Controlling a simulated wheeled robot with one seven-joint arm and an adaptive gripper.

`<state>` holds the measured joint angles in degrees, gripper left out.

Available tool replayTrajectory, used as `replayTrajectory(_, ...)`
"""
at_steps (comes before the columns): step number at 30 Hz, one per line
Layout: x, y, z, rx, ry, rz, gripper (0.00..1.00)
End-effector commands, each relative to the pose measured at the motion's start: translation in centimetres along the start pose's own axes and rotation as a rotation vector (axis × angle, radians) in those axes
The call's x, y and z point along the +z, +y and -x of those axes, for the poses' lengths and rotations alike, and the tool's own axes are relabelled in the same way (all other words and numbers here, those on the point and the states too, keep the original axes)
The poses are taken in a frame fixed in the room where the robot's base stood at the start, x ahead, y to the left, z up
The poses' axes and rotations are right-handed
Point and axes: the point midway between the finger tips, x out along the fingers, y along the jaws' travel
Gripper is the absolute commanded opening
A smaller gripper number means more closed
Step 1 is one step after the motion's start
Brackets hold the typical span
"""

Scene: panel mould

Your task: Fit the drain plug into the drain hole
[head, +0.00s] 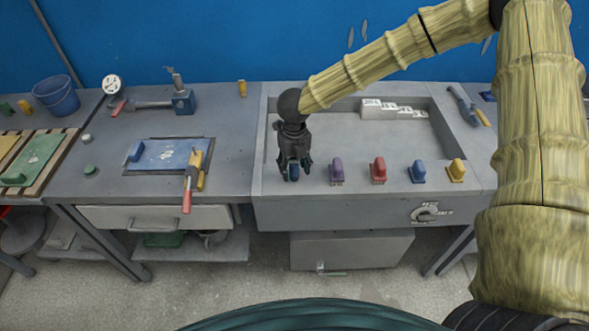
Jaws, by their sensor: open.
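My gripper (293,172) points down at the left end of the front rim of a grey mould (350,213). Its open fingers are around or just above a dark blue handled piece (293,173); I cannot tell if they touch it. A purple piece (337,172), a red piece (378,170), a blue piece (417,172) and a yellow piece (456,170) stand in a row to its right. I cannot tell which thing is the drain plug. No drain hole can be made out; my gripper and arm hide part of the mould.
White stepped blocks (394,109) lie at the back of the mould's recess. The recess middle is clear.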

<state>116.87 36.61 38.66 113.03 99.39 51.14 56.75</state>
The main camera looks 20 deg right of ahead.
Motion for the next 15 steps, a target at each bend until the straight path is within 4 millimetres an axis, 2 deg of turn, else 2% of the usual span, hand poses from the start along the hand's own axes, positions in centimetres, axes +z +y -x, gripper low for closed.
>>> replayTrajectory(5,0.02,0.01,-0.04,0.0,0.0,0.0,0.5)
replayTrajectory(8,0.02,0.01,-0.03,0.0,0.0,0.0,0.35)
replayTrajectory(13,0.02,0.01,-0.02,0.0,0.0,0.0,0.04)
replayTrajectory(15,0.02,0.01,-0.01,0.0,0.0,0.0,0.01)
